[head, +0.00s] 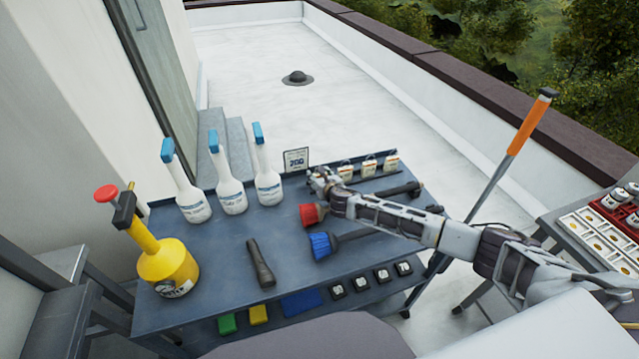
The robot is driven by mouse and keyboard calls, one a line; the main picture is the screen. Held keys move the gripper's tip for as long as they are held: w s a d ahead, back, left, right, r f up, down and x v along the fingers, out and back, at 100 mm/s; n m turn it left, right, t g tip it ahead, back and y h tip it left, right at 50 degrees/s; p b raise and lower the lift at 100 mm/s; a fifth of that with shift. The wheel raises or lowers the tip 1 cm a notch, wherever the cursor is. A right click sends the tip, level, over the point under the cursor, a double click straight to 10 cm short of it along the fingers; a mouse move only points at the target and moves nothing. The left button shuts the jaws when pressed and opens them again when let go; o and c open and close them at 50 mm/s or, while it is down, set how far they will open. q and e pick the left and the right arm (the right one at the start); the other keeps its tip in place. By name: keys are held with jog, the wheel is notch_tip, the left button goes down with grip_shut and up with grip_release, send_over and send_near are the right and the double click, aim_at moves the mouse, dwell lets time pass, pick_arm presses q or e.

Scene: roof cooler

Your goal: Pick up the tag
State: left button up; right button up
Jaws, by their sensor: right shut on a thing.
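A row of small white tags with wire loops stands along the back right of the blue-grey bench: one tag (346,169) beside my gripper, another tag (368,166) in the middle and a third tag (391,161) at the right end. My right gripper (319,179) is at the left end of this row, low over the bench's back edge. It is shut on what appears to be a tag, mostly hidden by the fingers. My left gripper is not in view.
The bench (215,262) also bears white spray bottles (230,190), a yellow pump sprayer (165,265), a framed sign (296,160), a red brush (309,215), a blue brush (322,245) and a black torch (261,262). An orange-handled pole (525,125) stands right of the bench.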

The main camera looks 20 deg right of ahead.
jog(key=shift+r, duration=0.9)
notch_tip(320, 180, up, 7)
jog(key=shift+f+p, duration=0.1)
jog(key=shift+p, duration=0.45)
jog(key=shift+r, duration=0.6)
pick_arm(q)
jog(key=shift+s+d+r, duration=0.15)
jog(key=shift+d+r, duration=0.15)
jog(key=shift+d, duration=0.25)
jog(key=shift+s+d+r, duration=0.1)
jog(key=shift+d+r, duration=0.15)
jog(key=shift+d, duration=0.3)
pick_arm(e)
jog(key=shift+r, duration=0.1)
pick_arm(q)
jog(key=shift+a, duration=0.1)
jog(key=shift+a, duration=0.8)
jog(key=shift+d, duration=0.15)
